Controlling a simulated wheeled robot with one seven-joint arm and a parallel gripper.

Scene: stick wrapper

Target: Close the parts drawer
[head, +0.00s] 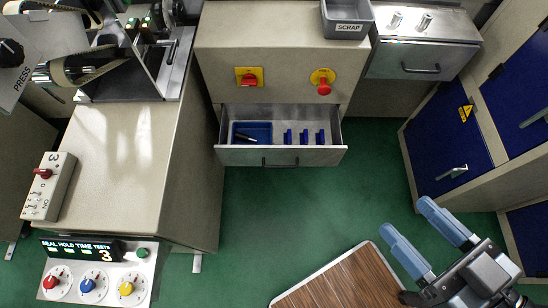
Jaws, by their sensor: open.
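The parts drawer (243,156) stands pulled out from the beige cabinet, below its red switches. It has grey metal sides and a dark handle (280,163) on its front. Inside lie a blue tray (252,133) with a dark item in it and several blue dividers or parts. My gripper (408,227) is at the lower right, with two blue-grey fingers spread apart and nothing between them. It is well apart from the drawer, to its lower right.
A wooden board (340,285) lies at the bottom middle. A beige bench (120,150) with a control panel (95,272) stands left. Blue cabinet doors (445,145) are at the right. A grey scrap bin (347,20) sits on top. Green floor (290,210) in front of the drawer is clear.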

